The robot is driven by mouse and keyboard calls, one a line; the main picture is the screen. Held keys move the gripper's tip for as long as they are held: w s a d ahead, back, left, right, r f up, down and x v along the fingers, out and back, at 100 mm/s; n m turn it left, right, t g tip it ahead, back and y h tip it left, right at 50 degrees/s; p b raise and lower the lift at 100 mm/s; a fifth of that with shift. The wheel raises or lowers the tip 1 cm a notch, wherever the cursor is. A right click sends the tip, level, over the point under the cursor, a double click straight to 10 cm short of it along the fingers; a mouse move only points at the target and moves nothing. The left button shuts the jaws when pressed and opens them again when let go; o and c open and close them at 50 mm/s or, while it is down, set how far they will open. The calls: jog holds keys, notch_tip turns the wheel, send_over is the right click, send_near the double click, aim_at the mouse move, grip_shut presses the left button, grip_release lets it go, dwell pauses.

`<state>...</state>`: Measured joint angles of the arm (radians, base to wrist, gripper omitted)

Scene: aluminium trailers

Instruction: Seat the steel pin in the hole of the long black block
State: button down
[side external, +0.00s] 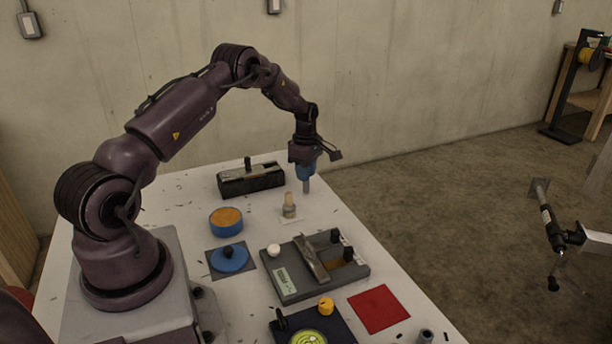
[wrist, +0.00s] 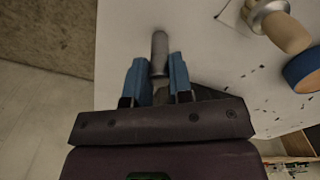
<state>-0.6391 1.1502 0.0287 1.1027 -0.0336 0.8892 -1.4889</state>
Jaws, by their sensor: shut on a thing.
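My gripper (side external: 306,172), with blue fingers, is shut on the steel pin (side external: 306,187), a plain grey cylinder. The pin hangs upright below the fingers near the table's far right edge. In the wrist view the pin (wrist: 159,48) sticks out between the two blue fingertips (wrist: 157,72). A long black block (side external: 262,183) lies at the back of the table, left of my gripper and apart from the pin. A dark knob stands up from its top. I cannot make out its hole, and the wrist view does not show the block.
A small wooden-topped bottle (side external: 289,206) stands on a pale pad just left and in front of the pin. A blue and orange round tin (side external: 226,221), a blue knobbed disc (side external: 230,258) and a grey fixture (side external: 288,287) with a lever stand nearer. A red square (side external: 379,309) lies front right.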

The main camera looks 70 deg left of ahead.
jog(key=shift+r, duration=0.5)
jog(key=s+d+r, duration=0.8)
jog(key=s+r, duration=0.3)
jog(key=s, duration=0.1)
jog(key=shift+n, duration=0.5)
jog(key=w+a+f, duration=0.1)
jog(key=a, duration=0.4)
jog(key=a+f, duration=0.2)
jog(key=a, duration=0.3)
jog(key=w+a+f, duration=0.1)
jog(key=a+f, duration=0.1)
jog(key=a, duration=0.3)
jog(key=shift+w+a, duration=0.3)
jog(key=shift+w, duration=0.05)
jog(key=shift+m, duration=0.5)
jog(key=f, duration=0.2)
jog(key=w+a+f, duration=0.1)
jog(key=f, duration=0.1)
jog(key=a+f, duration=0.1)
jog(key=f, duration=0.1)
jog(key=shift+w, duration=0.4)
jog(key=shift+f, duration=0.1)
